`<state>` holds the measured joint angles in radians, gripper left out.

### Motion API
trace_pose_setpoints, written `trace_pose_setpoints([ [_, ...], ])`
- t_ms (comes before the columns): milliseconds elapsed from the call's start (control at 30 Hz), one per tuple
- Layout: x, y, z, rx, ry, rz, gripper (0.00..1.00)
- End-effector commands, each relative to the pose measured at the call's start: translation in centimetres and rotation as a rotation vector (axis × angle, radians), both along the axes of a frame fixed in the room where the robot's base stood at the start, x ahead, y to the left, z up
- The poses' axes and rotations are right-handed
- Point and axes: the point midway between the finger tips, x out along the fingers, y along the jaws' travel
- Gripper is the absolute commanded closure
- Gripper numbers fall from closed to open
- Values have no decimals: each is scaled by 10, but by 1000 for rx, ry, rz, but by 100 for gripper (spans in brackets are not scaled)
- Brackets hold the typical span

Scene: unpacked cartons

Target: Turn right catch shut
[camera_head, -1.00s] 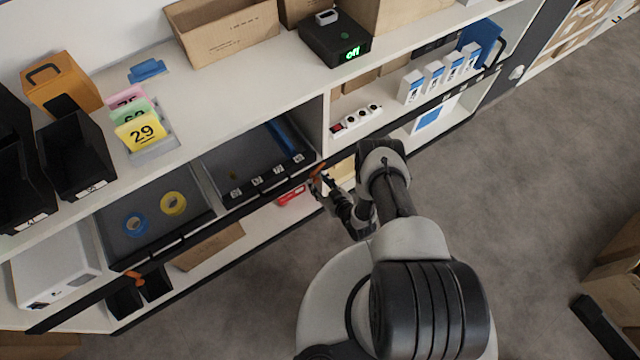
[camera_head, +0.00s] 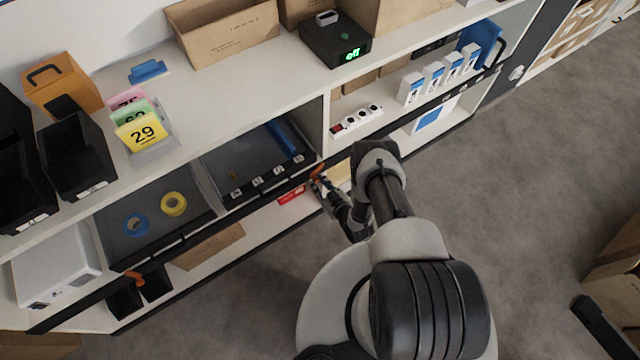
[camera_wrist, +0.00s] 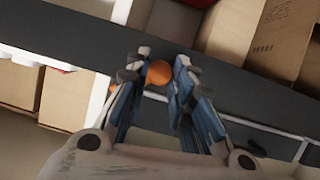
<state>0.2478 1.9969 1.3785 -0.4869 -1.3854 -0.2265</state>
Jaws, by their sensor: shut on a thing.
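The right catch is an orange knob on the dark front rail of the shelf unit. In the wrist view the orange catch (camera_wrist: 159,73) sits between the fingertips of my gripper (camera_wrist: 160,76), which is shut on it. In the head view my gripper (camera_head: 319,182) is at the rail's right part, and a bit of the orange catch (camera_head: 317,170) shows there. A second orange catch (camera_head: 134,277) is at the left end of the rail. Which way the right catch is turned is hard to tell behind the fingers.
Behind the rail is a grey tray with a blue tape roll (camera_head: 135,224) and a yellow tape roll (camera_head: 173,204). A red item (camera_head: 292,195) lies on the lower shelf beside my gripper. Cartons (camera_wrist: 283,40) stand beyond the rail.

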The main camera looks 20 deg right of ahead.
Motion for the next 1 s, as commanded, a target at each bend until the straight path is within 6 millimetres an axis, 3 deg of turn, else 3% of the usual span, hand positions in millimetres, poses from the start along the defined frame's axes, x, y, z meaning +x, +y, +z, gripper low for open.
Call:
trace_pose_setpoints([
  [600,-2,4,-2,-419,-135,0,100],
  [1000,-1,4,-1,-530,-169,0,100],
])
